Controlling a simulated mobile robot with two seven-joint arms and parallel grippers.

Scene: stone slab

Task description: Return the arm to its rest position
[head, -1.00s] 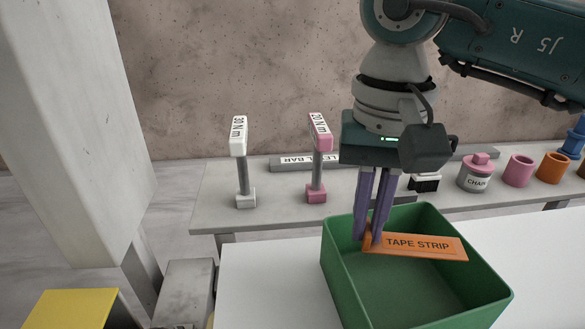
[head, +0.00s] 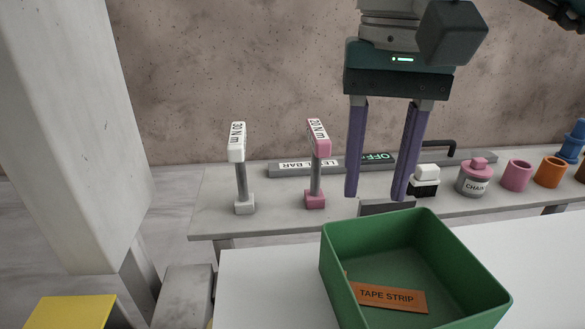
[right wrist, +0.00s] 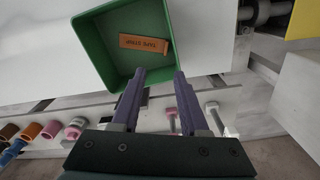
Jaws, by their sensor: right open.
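My right gripper (head: 380,196) is open and empty, its two purple fingers apart and pointing down. It hangs above the back edge of the green bin, in front of the grey shelf. In the right wrist view the open fingers (right wrist: 160,75) show with nothing between them. The orange tape strip (head: 388,297) lies inside the green bin (head: 473,262), on its floor. The strip also shows in the right wrist view (right wrist: 146,44), inside the bin (right wrist: 92,57). My left gripper is not in view.
The white table (head: 268,285) is clear left of the bin.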

